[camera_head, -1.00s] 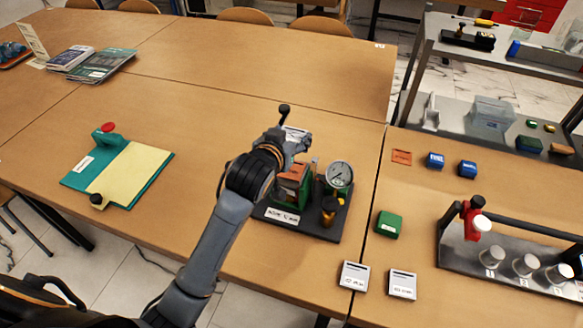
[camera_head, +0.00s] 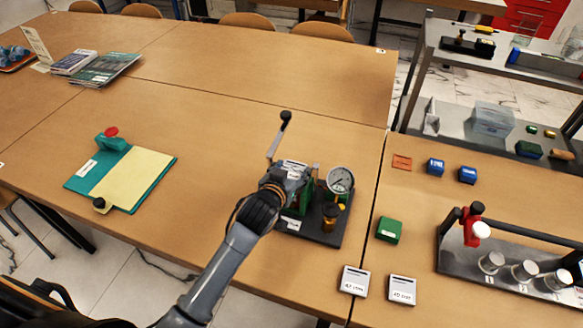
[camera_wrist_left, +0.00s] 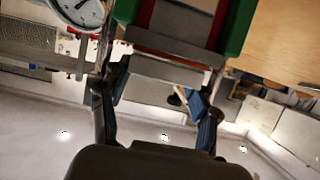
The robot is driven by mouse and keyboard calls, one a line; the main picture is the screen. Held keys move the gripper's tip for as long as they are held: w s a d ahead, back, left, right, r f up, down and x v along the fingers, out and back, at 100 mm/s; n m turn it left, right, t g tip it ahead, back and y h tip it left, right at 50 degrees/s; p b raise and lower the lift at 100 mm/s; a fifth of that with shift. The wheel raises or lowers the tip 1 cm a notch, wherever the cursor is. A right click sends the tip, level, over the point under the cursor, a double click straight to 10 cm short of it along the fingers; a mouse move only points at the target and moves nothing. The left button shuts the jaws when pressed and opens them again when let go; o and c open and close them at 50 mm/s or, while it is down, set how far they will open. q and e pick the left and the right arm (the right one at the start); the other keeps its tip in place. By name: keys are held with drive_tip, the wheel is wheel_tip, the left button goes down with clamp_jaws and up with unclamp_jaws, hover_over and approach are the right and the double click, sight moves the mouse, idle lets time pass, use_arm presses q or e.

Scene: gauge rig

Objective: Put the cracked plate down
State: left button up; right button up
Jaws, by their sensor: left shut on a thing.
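My left gripper (camera_head: 296,172) is at the left part of the gauge rig (camera_head: 318,232), beside the round gauge (camera_head: 341,180). In the left wrist view the two fingers (camera_wrist_left: 158,112) are on either side of a flat grey piece (camera_wrist_left: 148,92), apparently the plate. My left gripper is shut on it. A crack cannot be made out, and the head view mostly hides the piece behind the gripper. The rig's green frame (camera_wrist_left: 236,28) is close to the piece in the wrist view; I cannot tell whether they touch. My right gripper is not in view.
A lever with a black knob (camera_head: 286,116) stands behind the gripper. Two labelled cards (camera_head: 354,280) lie at the front, near a green block (camera_head: 389,229). A teal board with a yellow sheet (camera_head: 133,178) lies left. The table between board and rig is bare.

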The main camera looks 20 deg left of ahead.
use_arm(q)
drive_tip(key=shift+f, duration=0.2)
drive_tip(key=o, duration=1.3)
drive_tip(key=shift+c, duration=0.2)
